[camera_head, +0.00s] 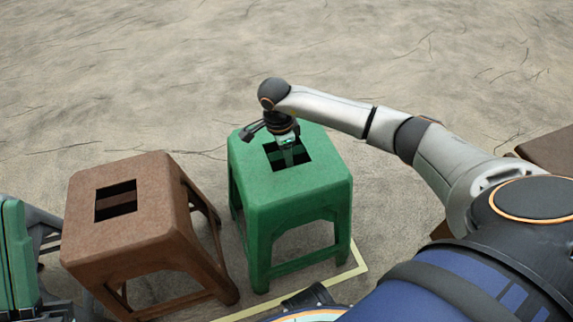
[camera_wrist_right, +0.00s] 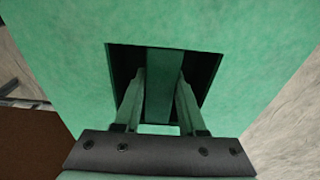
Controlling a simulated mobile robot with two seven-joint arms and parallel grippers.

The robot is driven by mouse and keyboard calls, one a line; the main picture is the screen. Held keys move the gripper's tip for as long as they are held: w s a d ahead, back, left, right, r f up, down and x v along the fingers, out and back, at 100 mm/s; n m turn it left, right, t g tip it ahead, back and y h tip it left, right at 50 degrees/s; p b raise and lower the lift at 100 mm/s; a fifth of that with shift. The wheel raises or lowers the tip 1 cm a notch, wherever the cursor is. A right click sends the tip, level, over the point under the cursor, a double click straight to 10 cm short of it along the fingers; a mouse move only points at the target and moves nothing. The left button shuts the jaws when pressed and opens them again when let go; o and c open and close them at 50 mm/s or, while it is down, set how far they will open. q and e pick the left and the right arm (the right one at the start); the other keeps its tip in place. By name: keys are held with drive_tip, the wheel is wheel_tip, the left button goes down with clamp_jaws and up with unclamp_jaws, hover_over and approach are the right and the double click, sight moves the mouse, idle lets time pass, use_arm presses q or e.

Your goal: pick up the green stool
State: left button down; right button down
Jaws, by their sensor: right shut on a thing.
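The green stool (camera_head: 290,205) stands upright on the floor in the middle of the head view, with a square hole split by a central bar in its seat. In the right wrist view the seat (camera_wrist_right: 260,50) fills most of the picture. My right gripper (camera_head: 289,155) points down into the hole. In the right wrist view its two fingers (camera_wrist_right: 160,100) are on either side of the green bar (camera_wrist_right: 161,75), and it is shut on that bar. The fingertips are partly hidden in the hole.
A brown stool (camera_head: 140,240) stands close to the left of the green stool. A yellow line (camera_head: 345,272) marks the floor at the front right. Another brown object (camera_head: 550,150) is at the right edge. The floor behind is clear.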

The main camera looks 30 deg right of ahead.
idle(0.3)
